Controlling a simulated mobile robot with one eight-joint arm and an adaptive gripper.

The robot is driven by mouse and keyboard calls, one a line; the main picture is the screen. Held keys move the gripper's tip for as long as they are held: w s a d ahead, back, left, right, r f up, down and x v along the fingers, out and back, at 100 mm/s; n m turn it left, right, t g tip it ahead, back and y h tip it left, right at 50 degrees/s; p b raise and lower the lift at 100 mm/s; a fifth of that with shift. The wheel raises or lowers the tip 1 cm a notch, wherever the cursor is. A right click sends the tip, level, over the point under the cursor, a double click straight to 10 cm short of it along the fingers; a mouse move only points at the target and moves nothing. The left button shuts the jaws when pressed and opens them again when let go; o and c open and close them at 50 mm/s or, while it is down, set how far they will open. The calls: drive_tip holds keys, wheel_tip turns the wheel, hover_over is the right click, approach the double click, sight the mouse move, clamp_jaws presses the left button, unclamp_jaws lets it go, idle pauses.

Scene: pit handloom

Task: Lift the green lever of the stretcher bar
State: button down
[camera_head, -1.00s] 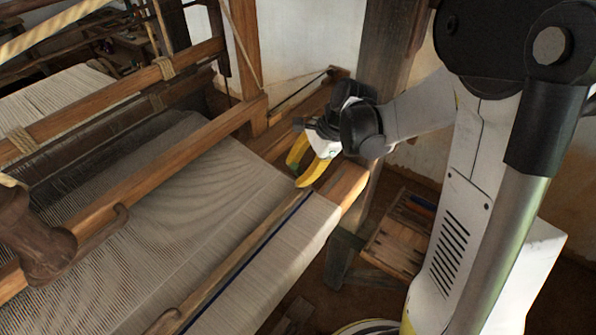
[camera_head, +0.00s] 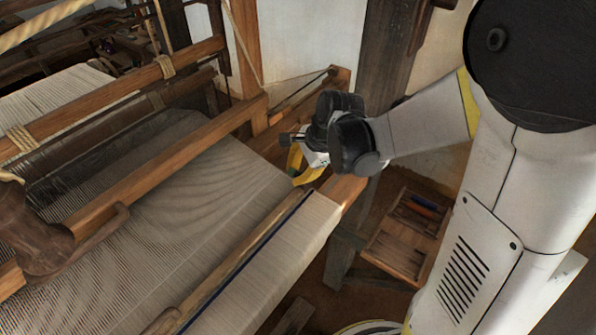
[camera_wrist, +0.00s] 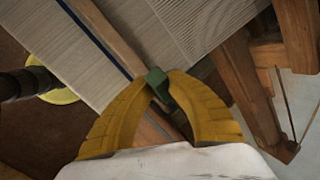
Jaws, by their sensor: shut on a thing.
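The stretcher bar (camera_head: 243,257) is a narrow wooden strip lying across the pale cloth near its front edge. It also shows in the wrist view (camera_wrist: 103,28). At its far end is the green lever (camera_wrist: 157,77), a small dark green block in the wrist view. My gripper (camera_wrist: 163,82) has yellow fingers whose tips are shut on the green lever, one on each side. In the head view my gripper (camera_head: 303,174) is at the cloth's far right edge, and its own wrist hides the lever there.
The front beam (camera_head: 343,189) with the cloth (camera_head: 275,256) over it lies under my gripper. A dark wooden post (camera_head: 387,65) stands close behind my wrist. A wooden tray (camera_head: 408,232) with tools is at the lower right. Loom frame beams (camera_head: 150,195) cross the left.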

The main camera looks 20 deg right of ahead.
drive_tip(key=c, duration=1.3)
unclamp_jaws()
drive_tip(key=shift+c, duration=0.2)
drive_tip(key=v, duration=1.2)
drive_tip(key=shift+a, duration=0.15)
